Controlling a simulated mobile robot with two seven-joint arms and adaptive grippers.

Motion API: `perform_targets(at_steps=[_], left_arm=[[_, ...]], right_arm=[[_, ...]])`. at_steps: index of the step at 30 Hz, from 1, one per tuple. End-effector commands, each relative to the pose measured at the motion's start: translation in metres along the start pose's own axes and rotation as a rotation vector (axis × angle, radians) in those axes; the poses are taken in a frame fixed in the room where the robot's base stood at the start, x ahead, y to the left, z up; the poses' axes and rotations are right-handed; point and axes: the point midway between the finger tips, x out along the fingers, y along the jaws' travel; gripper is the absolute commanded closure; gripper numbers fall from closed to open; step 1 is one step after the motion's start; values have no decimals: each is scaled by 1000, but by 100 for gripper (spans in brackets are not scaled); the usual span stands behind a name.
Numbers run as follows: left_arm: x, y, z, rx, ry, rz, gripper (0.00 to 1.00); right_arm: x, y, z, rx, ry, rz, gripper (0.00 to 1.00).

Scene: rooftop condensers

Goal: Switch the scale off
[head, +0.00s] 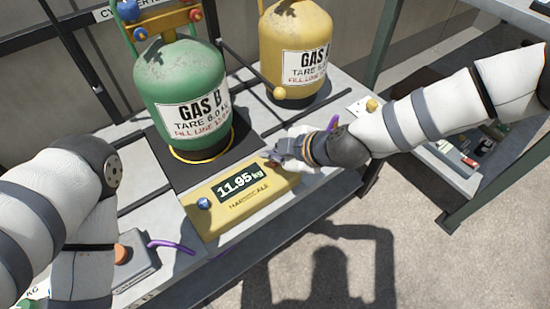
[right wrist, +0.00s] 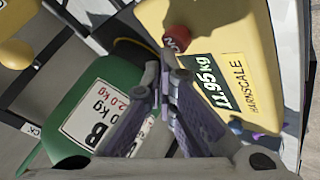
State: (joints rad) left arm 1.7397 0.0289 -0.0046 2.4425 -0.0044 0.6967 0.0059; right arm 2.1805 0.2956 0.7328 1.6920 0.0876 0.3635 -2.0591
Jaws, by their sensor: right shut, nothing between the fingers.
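The scale's yellow console (head: 225,212) lies on the bench in front of the green GAS B cylinder (head: 180,88). Its dark display (head: 240,181) reads 11.95 kg. A blue knob (head: 203,203) sits at its left end. In the right wrist view, a red button with white lettering (right wrist: 177,38) stands on the console (right wrist: 215,22) beside the display. My right gripper (head: 275,158) is shut and empty at the console's right end. In the right wrist view its fingertips (right wrist: 168,62) are close to the red button; contact cannot be told. My left gripper is out of view.
The green cylinder stands on a dark plate behind the console. A yellow GAS A cylinder (head: 296,50) stands further right. A grey box with an orange knob (head: 122,254) and a purple cable (head: 172,245) lie at front left. Open floor (head: 440,260) is at right.

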Motion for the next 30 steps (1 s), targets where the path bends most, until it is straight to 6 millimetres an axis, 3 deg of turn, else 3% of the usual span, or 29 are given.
perform_targets(at_steps=[30], left_arm=[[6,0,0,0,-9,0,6]], right_arm=[[7,-5,5,0,0,0,100]])
